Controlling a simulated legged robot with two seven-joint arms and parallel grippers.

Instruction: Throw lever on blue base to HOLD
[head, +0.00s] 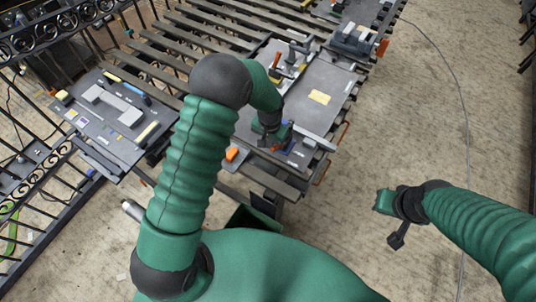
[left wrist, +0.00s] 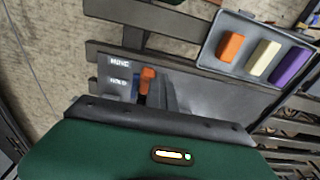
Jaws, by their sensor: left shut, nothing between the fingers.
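In the left wrist view a grey plate (left wrist: 118,72) carries the words MOVE and HOLD, with MOVE above HOLD. Beside the words is the lever's orange handle (left wrist: 148,76), and a bit of the blue base (left wrist: 137,88) shows by it. The lever's exact setting is hard to tell. My left gripper (left wrist: 167,92) is shut and empty, with its dark fingers just right of the orange handle. I cannot tell if they touch. In the head view my left gripper (head: 275,143) is low over the bench's near end, hiding most of the lever. My right gripper (head: 397,235) hangs over bare floor, away from the bench.
A grey tray (left wrist: 213,58) holds an orange block (left wrist: 231,47), a cream block (left wrist: 263,58) and a purple block (left wrist: 290,66). In the head view a yellow note (head: 319,97) lies on the bench. A second table (head: 105,135) stands left.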

